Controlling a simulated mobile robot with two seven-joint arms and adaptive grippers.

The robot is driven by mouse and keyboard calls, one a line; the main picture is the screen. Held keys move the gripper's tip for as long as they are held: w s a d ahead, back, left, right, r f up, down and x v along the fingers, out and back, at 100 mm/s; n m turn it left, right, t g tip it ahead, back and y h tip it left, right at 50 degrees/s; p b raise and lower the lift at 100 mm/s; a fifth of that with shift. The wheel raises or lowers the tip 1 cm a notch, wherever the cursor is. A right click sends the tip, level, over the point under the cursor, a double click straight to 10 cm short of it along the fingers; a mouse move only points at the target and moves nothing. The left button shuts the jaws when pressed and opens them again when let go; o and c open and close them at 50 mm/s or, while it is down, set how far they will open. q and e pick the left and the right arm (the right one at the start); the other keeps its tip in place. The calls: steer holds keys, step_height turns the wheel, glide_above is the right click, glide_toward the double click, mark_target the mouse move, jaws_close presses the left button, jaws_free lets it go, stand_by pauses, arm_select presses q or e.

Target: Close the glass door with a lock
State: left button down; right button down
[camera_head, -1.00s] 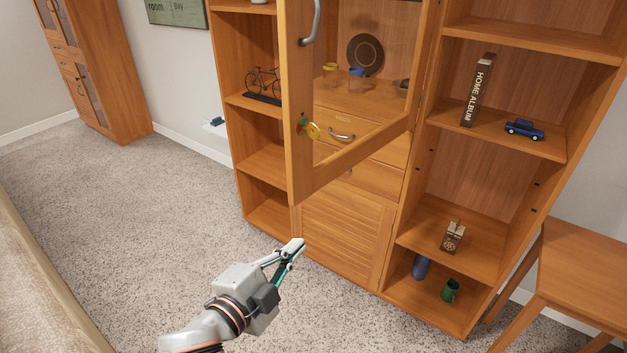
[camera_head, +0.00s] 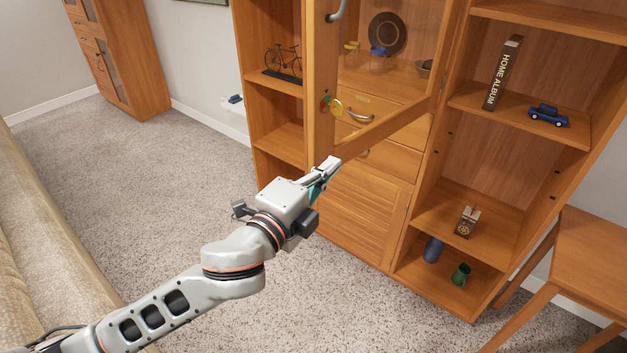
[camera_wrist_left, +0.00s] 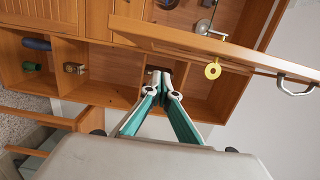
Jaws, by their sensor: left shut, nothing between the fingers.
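The glass door (camera_head: 318,95) stands swung open from the wooden cabinet, with a wooden frame, a curved metal handle (camera_head: 337,10) and a lock with a round yellow tag or key (camera_head: 333,105). In the left wrist view the door (camera_wrist_left: 190,39) crosses the upper part, with its yellow ring (camera_wrist_left: 212,70) and its handle (camera_wrist_left: 295,84) at the right. My left gripper (camera_head: 327,166) is shut and empty, just below the door's lower front corner in the head view. Whether it touches the door I cannot tell. It also shows in the left wrist view (camera_wrist_left: 160,72). My right gripper is not in view.
Right of the door, open shelves hold a home album (camera_head: 503,72), a blue toy car (camera_head: 548,115) and a green mug (camera_head: 461,275). A wooden table (camera_head: 585,262) stands at the right, a sofa (camera_head: 45,240) at the left. Carpet between sofa and cabinet is clear.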

mark_target(314, 159)
arm_select(q)
steer(key=shift+w+a, duration=1.35)
steer(key=shift+w, duration=0.2)
steer(key=shift+a, duration=0.1)
